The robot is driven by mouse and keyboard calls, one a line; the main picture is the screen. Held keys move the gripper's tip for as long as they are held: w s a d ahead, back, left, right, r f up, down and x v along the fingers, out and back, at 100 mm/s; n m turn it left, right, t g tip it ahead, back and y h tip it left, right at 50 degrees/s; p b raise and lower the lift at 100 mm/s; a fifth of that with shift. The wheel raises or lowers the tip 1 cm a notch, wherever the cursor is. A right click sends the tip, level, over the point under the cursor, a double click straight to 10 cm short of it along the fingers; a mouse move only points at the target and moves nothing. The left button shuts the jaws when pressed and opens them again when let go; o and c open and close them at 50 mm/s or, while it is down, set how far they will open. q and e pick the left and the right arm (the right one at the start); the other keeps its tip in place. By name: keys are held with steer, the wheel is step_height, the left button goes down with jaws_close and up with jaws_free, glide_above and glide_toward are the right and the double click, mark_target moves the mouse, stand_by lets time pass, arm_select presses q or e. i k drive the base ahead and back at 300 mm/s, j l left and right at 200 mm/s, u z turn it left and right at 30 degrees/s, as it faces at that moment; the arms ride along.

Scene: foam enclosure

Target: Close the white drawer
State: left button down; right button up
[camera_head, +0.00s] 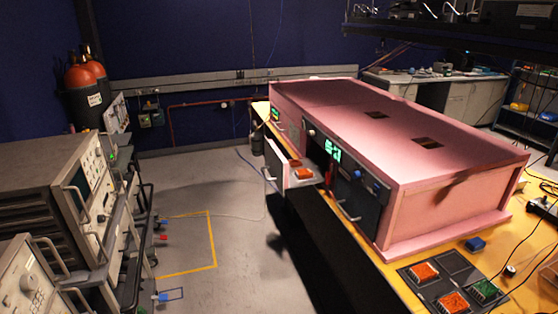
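The white drawer (299,181) stands open. It sticks out to the left from the front of the pink foam enclosure (440,125). Its front panel has a light handle (268,174) and faces the open floor on the left. An orange-red item (304,173) lies inside the drawer. A second dark front panel (357,200) with a handle sits nearer to me and looks flush with the enclosure. Neither of my grippers shows in the head view.
The enclosure stands on a yellow table (397,282). A dark tray (434,265) with orange and green items lies at its near end. Grey equipment racks (50,190) stand on the left. Grey floor (185,190) is clear between racks and table.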

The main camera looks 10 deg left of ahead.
mark_target(281, 170)
steer(key=i+u, duration=0.6)
steer(key=i, duration=0.55)
steer(key=i+z, duration=0.2)
steer(key=z, duration=0.2)
steer(key=i+j+z, duration=0.1)
steer(key=z, duration=0.35)
steer(key=i+j, duration=0.05)
steer(key=i, duration=0.05)
